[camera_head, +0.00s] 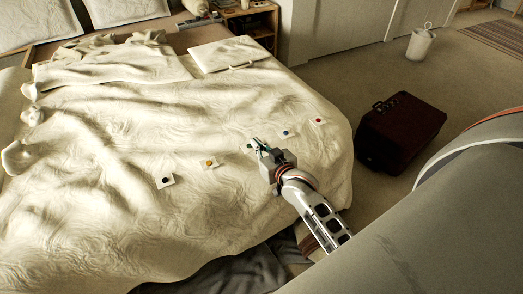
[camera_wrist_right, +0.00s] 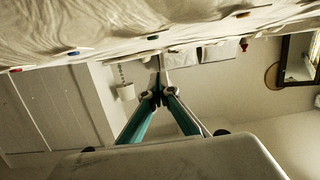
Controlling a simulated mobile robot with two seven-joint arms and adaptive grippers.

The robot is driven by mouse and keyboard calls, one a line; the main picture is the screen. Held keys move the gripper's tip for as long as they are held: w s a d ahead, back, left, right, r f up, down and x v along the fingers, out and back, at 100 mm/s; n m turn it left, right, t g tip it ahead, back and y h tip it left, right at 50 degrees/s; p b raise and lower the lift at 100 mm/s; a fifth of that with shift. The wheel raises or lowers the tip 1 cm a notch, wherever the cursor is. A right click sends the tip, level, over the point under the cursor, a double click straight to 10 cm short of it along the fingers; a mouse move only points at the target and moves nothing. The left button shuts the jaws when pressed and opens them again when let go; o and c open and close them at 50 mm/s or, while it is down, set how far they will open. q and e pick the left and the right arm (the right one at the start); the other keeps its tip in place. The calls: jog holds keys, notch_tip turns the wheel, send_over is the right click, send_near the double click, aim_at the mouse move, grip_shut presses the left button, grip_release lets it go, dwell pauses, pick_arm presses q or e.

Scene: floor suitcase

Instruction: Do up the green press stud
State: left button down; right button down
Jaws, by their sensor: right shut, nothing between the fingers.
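The green press stud (camera_head: 250,146) is a small green spot on a pale patch on the bedspread, partly hidden by my right gripper in the head view. It also shows in the right wrist view (camera_wrist_right: 153,37), on the bed surface just beyond the fingertips. My right gripper (camera_head: 262,147) is shut and empty, with its teal fingers meeting (camera_wrist_right: 158,92) beside the green stud. I cannot tell whether the fingertips touch the patch, or whether the stud is done up. My left gripper is not in view.
On the bed (camera_head: 90,215), similar patches carry a black stud (camera_head: 165,181), an orange stud (camera_head: 209,162), a blue stud (camera_head: 285,133) and a red stud (camera_head: 318,121). A dark red suitcase (camera_head: 400,130) stands on the floor to the right. A white canister (camera_head: 420,45) stands farther back.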

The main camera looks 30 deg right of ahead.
aim_at(252, 153)
jog(key=x, duration=0.3)
jog(key=shift+w+f+b, duration=0.2)
jog(key=shift+w+b, duration=0.1)
notch_tip(252, 153, down, 3)
jog(key=shift+w+r+b, duration=0.15)
jog(key=shift+w+b, duration=0.05)
jog(key=shift+b, duration=0.25)
jog(key=shift+f, duration=0.65)
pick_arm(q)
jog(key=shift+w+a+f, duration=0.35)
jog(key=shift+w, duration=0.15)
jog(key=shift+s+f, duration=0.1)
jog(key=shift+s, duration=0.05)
